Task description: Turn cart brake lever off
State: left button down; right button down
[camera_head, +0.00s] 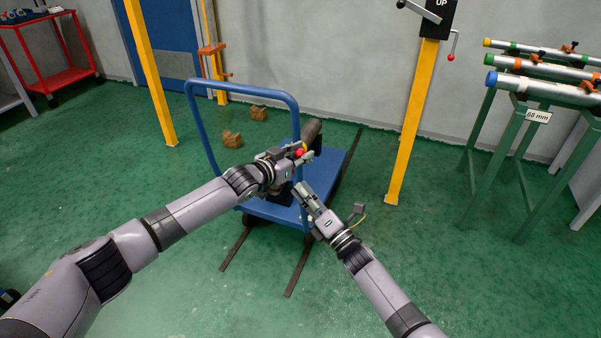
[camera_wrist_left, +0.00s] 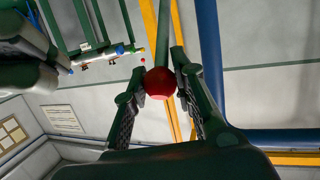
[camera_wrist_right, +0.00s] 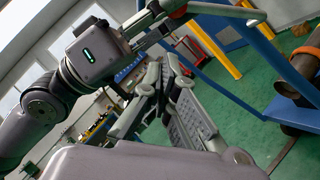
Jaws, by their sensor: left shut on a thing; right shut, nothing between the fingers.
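The blue cart (camera_head: 278,211) stands ahead of me, its tall tubular handle (camera_head: 240,85) on the far left side. The brake lever's red ball knob (camera_head: 299,152) shows at the tip of my left gripper (camera_head: 301,154). In the left wrist view the red knob (camera_wrist_left: 160,83) sits between the two fingers, which are shut on it. The lever's shaft is mostly hidden by the gripper. My right gripper (camera_head: 301,190) is shut and empty, just below and close to the left one, over the cart's near part. In the right wrist view its fingers (camera_wrist_right: 170,95) are together.
A dark pipe (camera_head: 312,130) lies on the cart. Dark floor rails (camera_head: 235,249) run beneath it. Yellow posts (camera_head: 408,125) stand on both sides. A green rack (camera_head: 525,150) with several pipes is at right, a red trolley (camera_head: 60,78) at far left. The near green floor is clear.

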pick_arm(q)
jog(key=shift+a, duration=0.1)
pick_arm(e)
jog(key=shift+w+a+r, duration=0.15)
jog(key=shift+w+r, duration=0.3)
jog(key=shift+w, duration=0.3)
jog(key=shift+w+a+r, duration=0.15)
jog(key=shift+w+r, duration=0.25)
jog(key=shift+w, duration=0.4)
jog(key=shift+w+a+r, duration=0.15)
jog(key=shift+w+r, duration=0.3)
jog(key=shift+w, duration=0.3)
